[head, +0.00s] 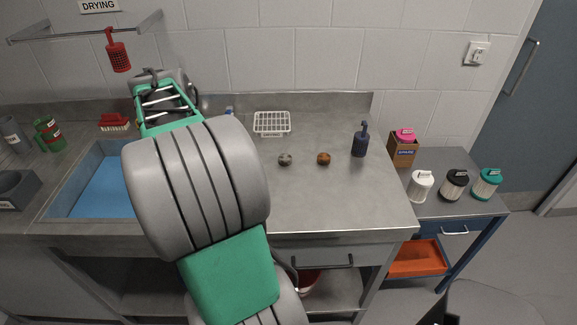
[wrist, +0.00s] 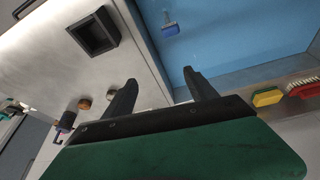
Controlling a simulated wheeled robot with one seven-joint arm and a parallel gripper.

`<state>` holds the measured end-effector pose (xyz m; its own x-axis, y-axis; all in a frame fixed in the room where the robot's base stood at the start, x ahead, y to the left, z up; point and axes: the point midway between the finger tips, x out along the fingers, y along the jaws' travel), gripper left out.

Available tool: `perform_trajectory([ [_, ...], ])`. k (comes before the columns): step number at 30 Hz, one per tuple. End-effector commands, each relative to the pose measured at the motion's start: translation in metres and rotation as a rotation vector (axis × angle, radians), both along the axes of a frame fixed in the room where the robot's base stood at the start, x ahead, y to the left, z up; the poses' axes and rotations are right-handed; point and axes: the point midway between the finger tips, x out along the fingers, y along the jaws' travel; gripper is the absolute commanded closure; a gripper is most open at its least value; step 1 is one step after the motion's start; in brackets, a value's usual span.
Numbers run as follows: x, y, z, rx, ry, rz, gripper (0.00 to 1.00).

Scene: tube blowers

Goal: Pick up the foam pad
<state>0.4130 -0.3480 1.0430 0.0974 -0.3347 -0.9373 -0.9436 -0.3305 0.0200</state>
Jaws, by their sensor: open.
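A yellow block with a green layer (wrist: 267,97), which looks like the foam pad, lies on the ledge behind the sink in the wrist view, beside a red brush (wrist: 304,88).
The blue sink (wrist: 240,35) holds a small blue tool (wrist: 170,28). A dark square container (wrist: 95,33) stands on the counter. A white wire basket (head: 272,123), two round scrubbers and a dark bottle (head: 360,141) stand right of my arm. A rail (head: 85,28) hangs above.

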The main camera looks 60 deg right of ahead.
Motion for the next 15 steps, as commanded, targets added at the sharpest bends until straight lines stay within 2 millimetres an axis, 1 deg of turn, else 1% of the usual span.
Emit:
perform_trajectory([
  [1,-0.024,-0.058,-0.022,-0.004,0.003,-0.180,0.34],
  [2,-0.039,-0.087,-0.029,-0.009,-0.001,-0.278,0.34],
  [3,-0.058,-0.119,-0.037,-0.017,-0.005,-0.389,0.34],
  [4,-0.071,-0.138,-0.042,-0.022,-0.008,-0.458,0.34],
  [6,-0.097,-0.169,-0.052,-0.031,-0.013,-0.576,0.34],
  [9,-0.114,-0.188,-0.060,-0.038,-0.016,-0.650,0.34],
  [15,-0.120,-0.198,-0.084,-0.037,-0.015,-0.658,0.34],
])
